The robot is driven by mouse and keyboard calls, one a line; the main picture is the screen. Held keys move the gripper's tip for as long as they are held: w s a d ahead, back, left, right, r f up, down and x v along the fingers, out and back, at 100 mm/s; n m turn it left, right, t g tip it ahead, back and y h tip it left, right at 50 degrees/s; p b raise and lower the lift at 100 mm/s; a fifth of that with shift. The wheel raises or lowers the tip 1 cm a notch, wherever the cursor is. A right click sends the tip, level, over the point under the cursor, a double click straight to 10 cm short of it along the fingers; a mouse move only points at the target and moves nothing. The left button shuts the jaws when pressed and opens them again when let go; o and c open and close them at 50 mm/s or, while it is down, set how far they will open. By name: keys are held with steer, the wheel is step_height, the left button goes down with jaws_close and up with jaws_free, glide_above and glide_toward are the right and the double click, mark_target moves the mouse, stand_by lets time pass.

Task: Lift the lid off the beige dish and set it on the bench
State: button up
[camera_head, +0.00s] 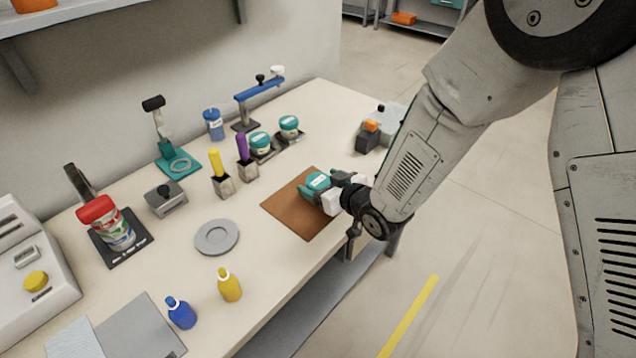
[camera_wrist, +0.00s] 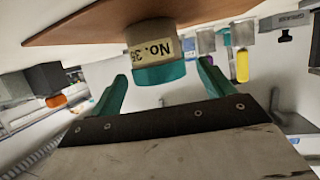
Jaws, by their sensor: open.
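The wrist view shows the dish upside down. My gripper (camera_wrist: 162,72) is open, with one teal finger to each side of the lid. Gaps show between the fingers and the lid. In the head view my gripper (camera_head: 322,188) reaches in from the right, low over the board, and hides most of the dish body.
Two more teal-lidded jars (camera_head: 260,140) (camera_head: 289,123) stand in a holder behind the board. A grey round plate (camera_head: 217,238) lies to the left. Yellow (camera_head: 229,285) and blue (camera_head: 181,313) bottles stand near the front. The bench (camera_head: 262,265) is bare between plate and board.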

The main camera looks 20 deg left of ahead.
steer(key=c, duration=1.1)
